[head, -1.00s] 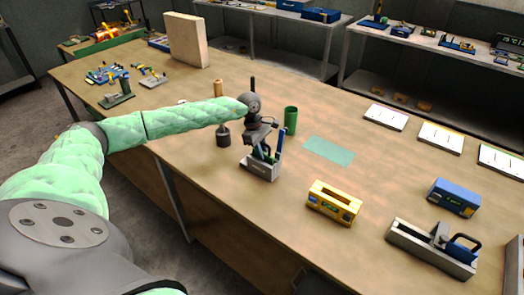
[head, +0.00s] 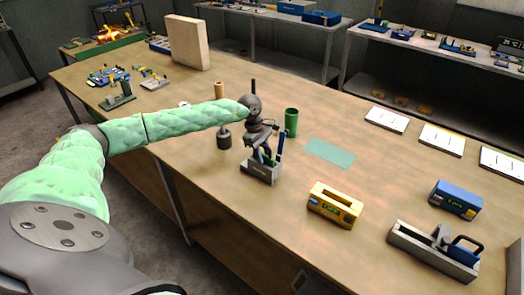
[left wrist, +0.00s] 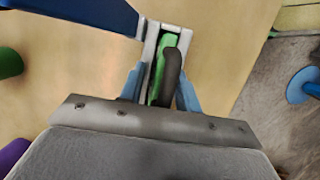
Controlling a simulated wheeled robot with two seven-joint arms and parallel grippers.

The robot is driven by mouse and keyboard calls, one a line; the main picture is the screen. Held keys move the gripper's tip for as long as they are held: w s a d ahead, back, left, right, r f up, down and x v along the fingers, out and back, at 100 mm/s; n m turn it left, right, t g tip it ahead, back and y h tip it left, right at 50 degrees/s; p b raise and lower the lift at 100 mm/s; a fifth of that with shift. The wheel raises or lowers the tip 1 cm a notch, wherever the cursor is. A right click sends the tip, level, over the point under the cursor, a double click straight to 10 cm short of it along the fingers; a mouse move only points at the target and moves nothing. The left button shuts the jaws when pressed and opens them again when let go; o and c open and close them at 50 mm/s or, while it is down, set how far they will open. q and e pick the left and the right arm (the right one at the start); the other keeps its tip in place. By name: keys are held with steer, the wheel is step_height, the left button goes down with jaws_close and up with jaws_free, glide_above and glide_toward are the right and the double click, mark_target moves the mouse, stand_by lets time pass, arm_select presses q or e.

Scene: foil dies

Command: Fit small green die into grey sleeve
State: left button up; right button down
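A grey sleeve (head: 262,172) stands upright on the bench in the head view, with blue upright parts at it. My left gripper (head: 263,150) is directly above it, pointing down. In the left wrist view the sleeve (left wrist: 152,36) shows as a narrow pale slot. A green piece, seemingly the small green die (left wrist: 158,75), with a dark curved handle (left wrist: 172,72), lies in line with that slot. The blue fingertips of my left gripper (left wrist: 160,88) are apart, one on either side; I see a gap on the left side. How deep the die sits is hidden. My right gripper is out of view.
A green cup (head: 291,122) and a dark weight-like post (head: 223,141) stand close by the gripper.

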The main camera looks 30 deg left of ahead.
arm_select(q)
steer(key=shift+s+p, duration=0.1)
steer(key=shift+p, duration=0.3)
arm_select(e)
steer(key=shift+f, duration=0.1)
